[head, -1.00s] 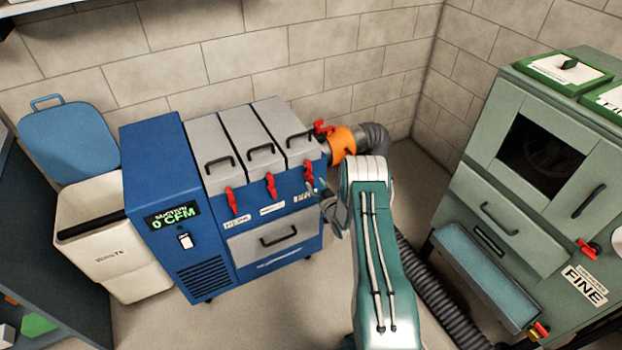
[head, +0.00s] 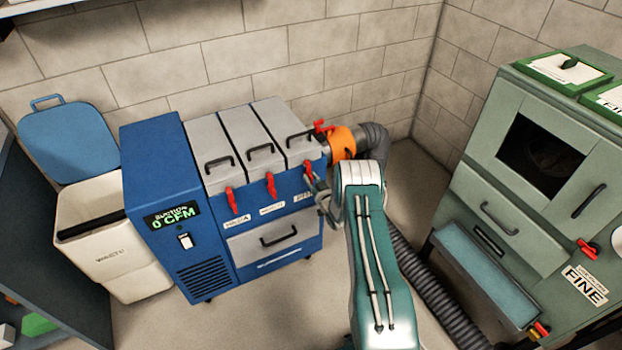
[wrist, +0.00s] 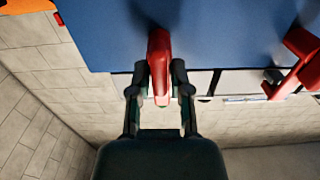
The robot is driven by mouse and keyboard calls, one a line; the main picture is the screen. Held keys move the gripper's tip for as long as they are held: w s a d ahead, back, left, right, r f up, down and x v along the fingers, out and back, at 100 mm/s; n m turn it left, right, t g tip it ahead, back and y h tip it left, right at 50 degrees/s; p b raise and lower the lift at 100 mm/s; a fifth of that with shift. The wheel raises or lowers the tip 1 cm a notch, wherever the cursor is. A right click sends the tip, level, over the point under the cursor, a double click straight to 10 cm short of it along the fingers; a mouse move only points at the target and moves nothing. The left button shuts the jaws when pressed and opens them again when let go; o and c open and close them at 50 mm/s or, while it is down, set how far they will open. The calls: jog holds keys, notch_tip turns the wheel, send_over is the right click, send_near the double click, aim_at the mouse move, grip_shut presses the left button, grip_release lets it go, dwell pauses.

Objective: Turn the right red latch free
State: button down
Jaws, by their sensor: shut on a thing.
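The blue suction cabinet (head: 268,221) has three red latches along its upper front edge. The right red latch (head: 308,170) is partly hidden by my gripper in the head view. In the wrist view the right red latch (wrist: 159,62) points down between the two fingers. My gripper (wrist: 159,88) is shut on its lower part, one finger at each side. In the head view my gripper (head: 322,188) is at the cabinet's right front corner. The middle red latch (head: 270,186) and the left red latch (head: 230,199) hang down, clear of my gripper.
An orange collar (head: 342,142) and a grey hose (head: 374,138) leave the cabinet's right side. A white waste bin (head: 110,230) stands at the left. A green cabinet (head: 480,180) stands at the right. Bare floor lies in front of the blue cabinet.

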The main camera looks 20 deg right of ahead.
jog(key=n, duration=0.6)
jog(key=a+n, duration=0.1)
jog(key=n, duration=0.2)
jog(key=shift+a+f, duration=0.1)
jog(key=shift+f, duration=0.2)
jog(key=n, duration=0.4)
jog(key=shift+a+f+n, duration=0.15)
jog(key=shift+f+n, duration=0.15)
jog(key=shift+n, duration=0.1)
jog(key=shift+a+f+n, duration=0.1)
jog(key=shift+f+n, duration=0.05)
jog(key=shift+n, duration=0.9)
jog(key=shift+f+n, duration=0.15)
jog(key=shift+n, duration=0.9)
jog(key=shift+f, duration=0.1)
jog(key=c, duration=0.7)
grip_release()
